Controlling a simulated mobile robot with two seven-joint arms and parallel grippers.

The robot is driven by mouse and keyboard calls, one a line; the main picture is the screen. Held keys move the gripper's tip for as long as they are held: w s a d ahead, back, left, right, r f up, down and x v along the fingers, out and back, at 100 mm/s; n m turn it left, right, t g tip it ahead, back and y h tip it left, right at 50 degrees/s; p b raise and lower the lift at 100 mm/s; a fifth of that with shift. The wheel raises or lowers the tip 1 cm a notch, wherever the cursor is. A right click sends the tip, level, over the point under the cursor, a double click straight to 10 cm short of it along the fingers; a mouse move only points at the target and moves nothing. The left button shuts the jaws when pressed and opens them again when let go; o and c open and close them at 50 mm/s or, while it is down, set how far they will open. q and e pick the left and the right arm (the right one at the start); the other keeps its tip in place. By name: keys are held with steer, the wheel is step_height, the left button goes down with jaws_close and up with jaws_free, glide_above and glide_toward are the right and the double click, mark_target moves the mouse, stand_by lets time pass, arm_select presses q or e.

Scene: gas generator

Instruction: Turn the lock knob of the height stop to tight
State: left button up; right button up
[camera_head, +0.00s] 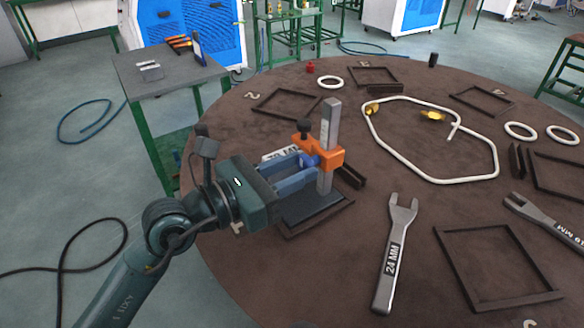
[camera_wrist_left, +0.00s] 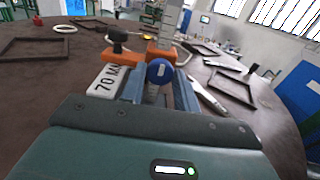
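The height stop is a grey upright bar (camera_head: 331,118) with an orange clamp block (camera_head: 333,157) around it. A blue round knob (camera_head: 311,161) sits on the block's side facing my left gripper (camera_head: 311,162). A black knob (camera_head: 303,127) stands on the orange part; it also shows in the left wrist view (camera_wrist_left: 118,37). In the left wrist view the blue knob (camera_wrist_left: 160,71) lies between the tips of the two blue fingers (camera_wrist_left: 160,75) and nearly fills the gap. I cannot tell whether the fingers press on it. My right gripper is not in view.
On the round brown table, a 24 MM wrench (camera_head: 392,262) lies to the right and a white 70 MM label plate (camera_wrist_left: 104,80) lies beside the stop. Dark frames (camera_head: 497,268), white rings (camera_head: 520,131) and a bent white tube (camera_head: 430,181) lie around.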

arm_select(q)
steer(key=c, duration=0.4)
